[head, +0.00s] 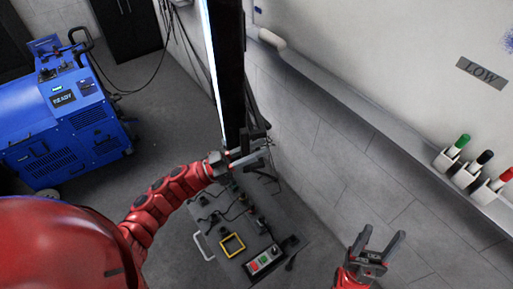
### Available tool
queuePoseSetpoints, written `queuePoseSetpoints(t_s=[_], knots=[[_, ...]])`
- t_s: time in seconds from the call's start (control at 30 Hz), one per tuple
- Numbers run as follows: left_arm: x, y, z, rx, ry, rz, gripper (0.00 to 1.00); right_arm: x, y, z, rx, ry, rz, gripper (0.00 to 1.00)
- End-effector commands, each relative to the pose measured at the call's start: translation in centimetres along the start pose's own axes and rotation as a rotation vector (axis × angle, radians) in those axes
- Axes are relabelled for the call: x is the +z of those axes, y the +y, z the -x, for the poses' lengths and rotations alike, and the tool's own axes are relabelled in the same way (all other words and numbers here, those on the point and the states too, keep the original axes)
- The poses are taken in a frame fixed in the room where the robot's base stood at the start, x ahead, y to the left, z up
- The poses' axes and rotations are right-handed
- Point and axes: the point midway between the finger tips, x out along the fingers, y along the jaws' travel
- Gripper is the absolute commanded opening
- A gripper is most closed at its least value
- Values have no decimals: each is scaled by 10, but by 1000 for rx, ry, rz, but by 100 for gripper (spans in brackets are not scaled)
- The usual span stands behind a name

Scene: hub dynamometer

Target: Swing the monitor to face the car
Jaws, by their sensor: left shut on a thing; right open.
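The monitor (232,70) is seen nearly edge-on at the top middle, a dark slab with a thin bright strip of its screen along the left edge. My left gripper (250,156) is at its lower end, shut on a dark part of the monitor's lower edge; the exact contact is hard to make out. My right gripper (382,240) is open and empty at the lower right, apart from the monitor and near the wall. The car does not show in this view.
A blue machine (62,115) with a READY display stands at the left. Below the monitor is a grey panel (222,258) with buttons and cables. A whiteboard (390,50) with a marker ledge (345,95) lines the right wall. Grey floor (165,120) is clear between machine and monitor.

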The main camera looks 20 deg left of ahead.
Motion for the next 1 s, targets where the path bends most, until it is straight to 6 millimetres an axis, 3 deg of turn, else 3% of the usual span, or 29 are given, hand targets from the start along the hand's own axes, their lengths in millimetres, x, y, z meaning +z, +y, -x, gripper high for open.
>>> queuePoseSetpoints(t_s=[0.7,0.83,1.0], knots=[[2,1,-2,-3,1,-1,0,0,0,1,0,0,0,59],[10,0,-17,-34,4,-13,0,1,0,6,0,0,0,59],[24,1,-51,-104,9,-44,0,3,-1,17,0,0,0,59]])
